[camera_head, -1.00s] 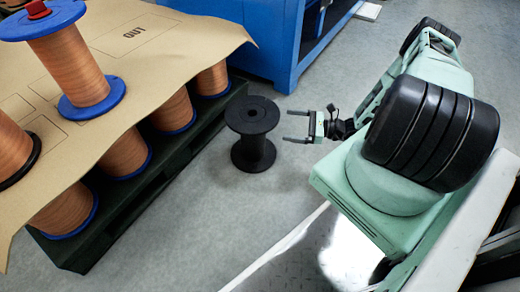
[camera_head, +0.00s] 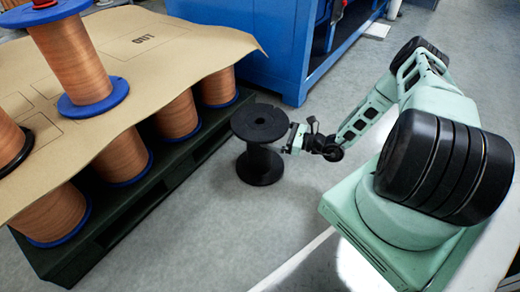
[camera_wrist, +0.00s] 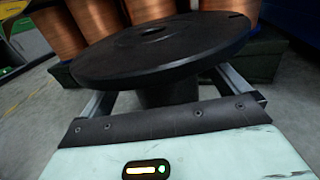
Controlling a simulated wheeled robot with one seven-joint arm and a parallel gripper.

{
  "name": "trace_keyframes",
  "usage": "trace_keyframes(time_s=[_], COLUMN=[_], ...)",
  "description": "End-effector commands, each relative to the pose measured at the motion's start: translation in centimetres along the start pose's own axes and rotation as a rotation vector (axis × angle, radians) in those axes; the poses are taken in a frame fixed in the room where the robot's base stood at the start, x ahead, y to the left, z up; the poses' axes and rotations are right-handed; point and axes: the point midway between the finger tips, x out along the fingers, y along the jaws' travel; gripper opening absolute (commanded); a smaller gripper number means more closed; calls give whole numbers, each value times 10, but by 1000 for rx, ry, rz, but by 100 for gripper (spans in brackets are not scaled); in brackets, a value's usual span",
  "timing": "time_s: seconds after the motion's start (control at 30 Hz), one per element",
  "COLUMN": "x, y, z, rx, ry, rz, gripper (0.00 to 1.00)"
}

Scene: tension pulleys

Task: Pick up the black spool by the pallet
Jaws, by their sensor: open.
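The black spool (camera_head: 259,148) stands upright and empty on the grey floor, beside the dark pallet (camera_head: 80,255). My gripper (camera_head: 288,140) is at the spool's right side in the head view, at the height of its core. In the wrist view the spool's top flange (camera_wrist: 160,45) fills the upper middle. The gripper's two fingers show at left and right below the flange, one on each side of the core (camera_wrist: 168,92). The jaws are open around the core. The fingertips are hidden under the flange, so contact cannot be told.
Several copper-wound spools (camera_head: 118,158) with blue flanges stand on the pallet under a brown cardboard sheet (camera_head: 150,55), and more stand on top of it. A blue cabinet (camera_head: 245,45) stands behind. The floor (camera_head: 230,225) in front of the black spool is clear.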

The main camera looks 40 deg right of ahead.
Motion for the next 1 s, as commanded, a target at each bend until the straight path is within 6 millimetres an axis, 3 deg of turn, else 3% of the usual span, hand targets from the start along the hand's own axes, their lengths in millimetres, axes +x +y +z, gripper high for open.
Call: trace_keyframes(time_s=[0.4, 0.73, 0.77, 1.0], x=[45, 52, 52, 51], y=[-1, -1, -1, -1], z=[-6, -2, -2, -2], rx=[-3, -1, -1, -1], ry=[-1, -1, -1, -1], rz=[3, 0, 0, 0], gripper=[100, 100, 94, 28])
